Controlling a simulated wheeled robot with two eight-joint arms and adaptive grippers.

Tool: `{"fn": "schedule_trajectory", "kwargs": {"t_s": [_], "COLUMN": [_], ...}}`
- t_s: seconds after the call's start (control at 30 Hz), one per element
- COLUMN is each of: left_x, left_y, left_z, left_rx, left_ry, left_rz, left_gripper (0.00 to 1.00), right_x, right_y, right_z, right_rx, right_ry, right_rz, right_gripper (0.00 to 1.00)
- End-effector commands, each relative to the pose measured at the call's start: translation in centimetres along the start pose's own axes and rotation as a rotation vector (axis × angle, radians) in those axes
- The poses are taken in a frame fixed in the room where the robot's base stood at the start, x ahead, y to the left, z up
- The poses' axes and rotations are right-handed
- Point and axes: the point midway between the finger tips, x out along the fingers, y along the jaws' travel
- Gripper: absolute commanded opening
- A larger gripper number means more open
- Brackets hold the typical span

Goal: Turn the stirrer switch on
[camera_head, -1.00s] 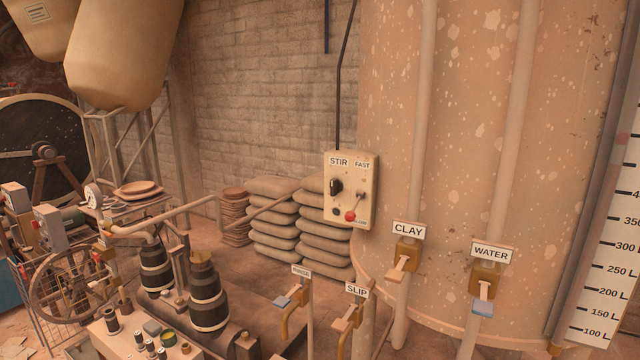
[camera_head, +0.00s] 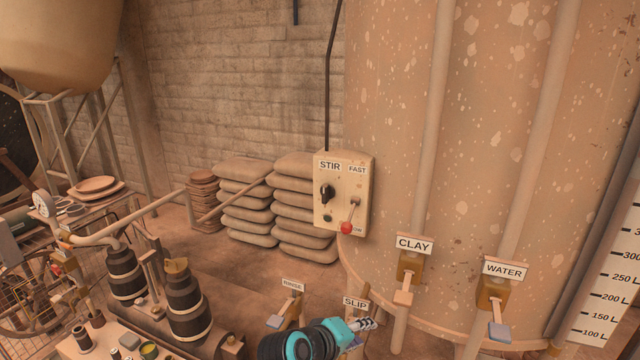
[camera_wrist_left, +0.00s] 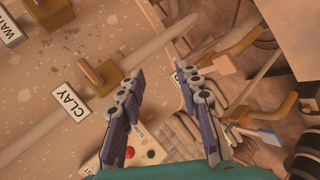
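The stirrer switch (camera_head: 327,192) is a black rotary knob under the STIR label on a cream control box (camera_head: 360,180). The same box has a lever with a red ball (camera_head: 346,228) under the FAST label, with the ball low. My left gripper (camera_head: 368,323) is at the bottom of the head view, below and slightly right of the box, apart from it. In the left wrist view its two fingers (camera_wrist_left: 163,80) are spread with nothing held between them. Part of the box (camera_wrist_left: 112,148) shows there behind the left finger; the knob is not clearly visible. My right gripper is not in view.
The CLAY valve (camera_head: 408,275) and WATER valve (camera_head: 494,295) stand right of my gripper. The RINSE valve (camera_head: 285,308) and SLIP sign (camera_head: 355,302) are close to it. A large speckled tank (camera_head: 450,150) is behind. Stacked sacks (camera_head: 300,215) lie left of the box.

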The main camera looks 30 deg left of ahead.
Motion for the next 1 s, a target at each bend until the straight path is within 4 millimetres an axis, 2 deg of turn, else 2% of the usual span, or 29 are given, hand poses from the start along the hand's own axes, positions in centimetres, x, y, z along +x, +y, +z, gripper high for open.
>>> {"fn": "schedule_trajectory", "kwargs": {"t_s": [0.03, 0.17, 0.27, 0.3, 0.4, 0.53, 0.6, 0.7, 0.83, 1.0], "left_x": [-0.1, 0.2, 0.3, 0.2, -0.2, -0.8, -1.0, -1.1, -0.3, 1.9], "left_y": [2.0, 6.4, 10.2, 11.5, 13.7, 14.1, 13.8, 13.4, 13.5, 14.6], "left_z": [-1.5, -5.8, -10.9, -13.5, -19.6, -25.6, -27.6, -29.1, -29.9, -31.1], "left_rx": [-0.090, -0.402, -0.732, -0.886, -1.254, -1.613, -1.739, -1.839, -1.871, -1.867], "left_ry": [0.010, 0.030, 0.038, 0.038, 0.016, -0.030, -0.055, -0.080, -0.088, -0.089], "left_rz": [0.034, 0.153, 0.285, 0.348, 0.506, 0.672, 0.733, 0.782, 0.797, 0.794], "left_gripper": [0.34, 0.34, 0.34, 0.34, 0.34, 0.34, 0.34, 0.34, 0.34, 0.34], "right_x": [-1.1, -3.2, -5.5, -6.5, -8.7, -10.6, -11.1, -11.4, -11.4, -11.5], "right_y": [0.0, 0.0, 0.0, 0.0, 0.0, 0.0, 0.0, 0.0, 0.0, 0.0], "right_z": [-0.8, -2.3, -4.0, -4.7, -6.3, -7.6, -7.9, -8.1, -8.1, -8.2], "right_rx": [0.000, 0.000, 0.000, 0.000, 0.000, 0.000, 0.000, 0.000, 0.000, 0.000], "right_ry": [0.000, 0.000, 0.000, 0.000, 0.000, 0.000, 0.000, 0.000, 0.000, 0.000], "right_rz": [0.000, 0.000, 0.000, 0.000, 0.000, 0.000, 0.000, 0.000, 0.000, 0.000], "right_gripper": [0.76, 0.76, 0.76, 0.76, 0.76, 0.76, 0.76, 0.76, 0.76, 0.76]}}
